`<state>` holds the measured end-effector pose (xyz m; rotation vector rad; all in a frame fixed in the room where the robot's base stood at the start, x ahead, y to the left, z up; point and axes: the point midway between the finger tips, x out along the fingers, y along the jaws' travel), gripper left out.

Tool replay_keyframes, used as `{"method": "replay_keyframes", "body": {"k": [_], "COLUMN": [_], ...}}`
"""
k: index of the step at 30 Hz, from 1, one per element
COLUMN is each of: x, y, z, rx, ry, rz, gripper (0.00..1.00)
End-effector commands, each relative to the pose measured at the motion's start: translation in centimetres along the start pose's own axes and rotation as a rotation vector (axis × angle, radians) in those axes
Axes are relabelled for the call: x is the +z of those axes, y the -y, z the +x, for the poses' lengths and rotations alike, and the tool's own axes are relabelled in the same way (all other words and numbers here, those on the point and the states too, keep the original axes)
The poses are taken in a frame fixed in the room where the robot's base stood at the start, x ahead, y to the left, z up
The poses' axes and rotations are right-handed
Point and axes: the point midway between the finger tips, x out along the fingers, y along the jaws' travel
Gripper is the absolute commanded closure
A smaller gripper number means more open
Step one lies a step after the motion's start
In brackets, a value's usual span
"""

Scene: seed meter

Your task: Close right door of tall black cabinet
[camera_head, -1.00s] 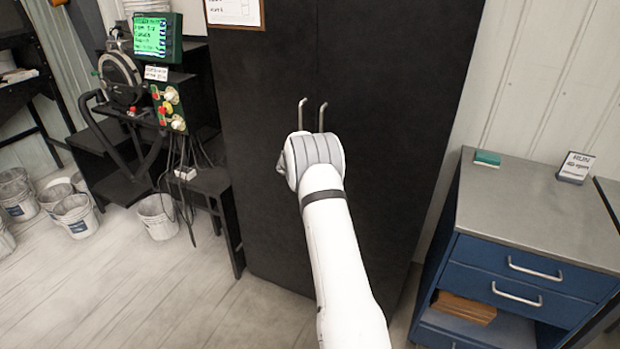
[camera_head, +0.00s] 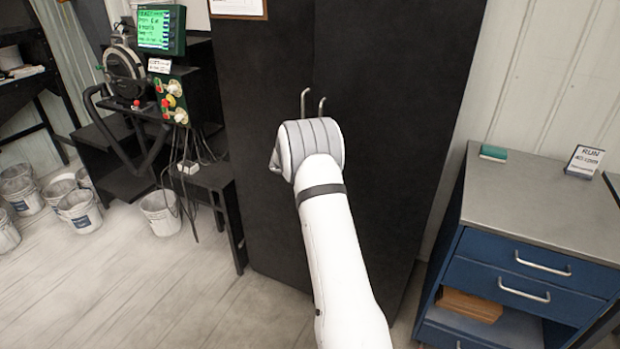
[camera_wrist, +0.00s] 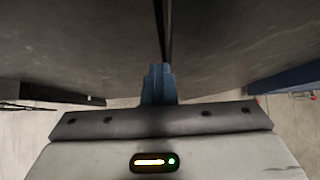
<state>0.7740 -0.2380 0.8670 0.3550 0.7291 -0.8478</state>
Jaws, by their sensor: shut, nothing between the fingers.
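The tall black cabinet (camera_head: 262,190) stands in the middle of the head view, with its right door (camera_head: 400,110) right of a vertical centre seam. The left handle (camera_head: 305,101) and right handle (camera_head: 322,105) are side by side, their lower parts hidden behind my wrist. The right door looks nearly in line with the left door, but I cannot tell if it is fully shut. In the wrist view my gripper (camera_wrist: 158,84) is shut and empty, its blue fingers close to a dark gap between two dark panels. The head view hides the fingers behind my wrist.
A blue drawer unit (camera_head: 530,265) with a grey top stands close right of the cabinet. A black bench with a green screen (camera_head: 160,29) and control box stands on the left. Several white buckets (camera_head: 160,213) stand on the floor there. The front left floor is clear.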

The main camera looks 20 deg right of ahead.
Motion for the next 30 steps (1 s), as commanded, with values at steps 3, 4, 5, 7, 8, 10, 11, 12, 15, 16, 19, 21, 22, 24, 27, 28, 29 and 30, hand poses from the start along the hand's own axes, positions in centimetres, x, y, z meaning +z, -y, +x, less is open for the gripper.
{"method": "replay_keyframes", "body": {"k": [3,4,5,7,8,10,11,12,15,16,19,21,22,24,27,28,29,30], "x": [0.5,0.5,0.5,0.6,0.6,0.5,0.5,0.5,0.5,0.5,-0.1,-0.9,-1.3,-2.4,-4.0,-4.4,-4.9,-5.5], "y": [0.3,0.2,0.2,0.1,0.1,0.0,0.0,0.0,0.0,0.0,0.4,1.0,1.3,2.1,3.5,3.9,4.3,4.9], "z": [-2.9,-3.6,-4.3,-5.8,-6.3,-7.4,-7.8,-8.3,-9.1,-9.2,-8.7,-7.6,-7.1,-5.8,-4.2,-3.9,-3.5,-3.2], "rx": [-0.005,-0.004,-0.003,-0.001,0.000,0.002,0.002,0.002,0.002,0.003,0.028,0.071,0.096,0.165,0.280,0.315,0.352,0.402], "ry": [0.005,0.006,0.006,0.007,0.007,0.007,0.007,0.006,0.006,0.005,-0.008,-0.027,-0.038,-0.067,-0.111,-0.124,-0.136,-0.152], "rz": [0.002,0.002,0.002,0.002,0.002,0.000,0.000,-0.001,0.000,0.001,0.016,0.045,0.061,0.107,0.192,0.220,0.250,0.292], "gripper": [1.00,1.00,1.00,1.00,1.00,1.00,1.00,1.00,1.00,1.00,1.00,1.00,1.00,1.00,1.00,1.00,1.00,1.00]}}
